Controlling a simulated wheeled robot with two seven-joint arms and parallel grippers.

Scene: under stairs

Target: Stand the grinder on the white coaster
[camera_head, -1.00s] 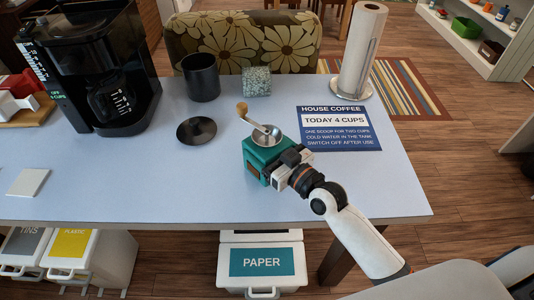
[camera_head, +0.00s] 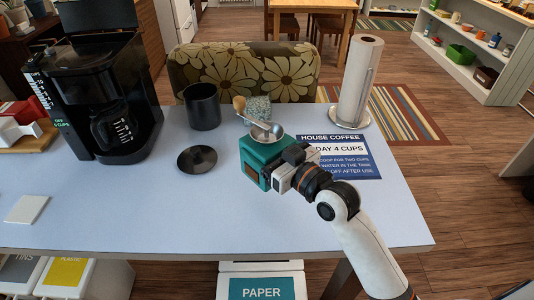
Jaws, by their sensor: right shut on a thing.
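The grinder (camera_head: 256,152) is a teal box with a metal bowl and a crank with a wooden knob on top. It is upright near the middle of the table. My right gripper (camera_head: 283,168) comes in from the lower right and is shut on the grinder's right side. Whether the grinder's base touches the table is hard to tell. The white coaster (camera_head: 28,209) is a flat square at the table's left front, bare and well apart from the grinder. My left gripper is not in view.
A black round lid (camera_head: 197,159) lies left of the grinder, with a dark canister (camera_head: 202,106) behind it. A coffee maker (camera_head: 106,90) stands at left. A blue sign (camera_head: 346,160) and paper towel roll (camera_head: 358,82) are at right. The table's (camera_head: 150,215) front strip is clear.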

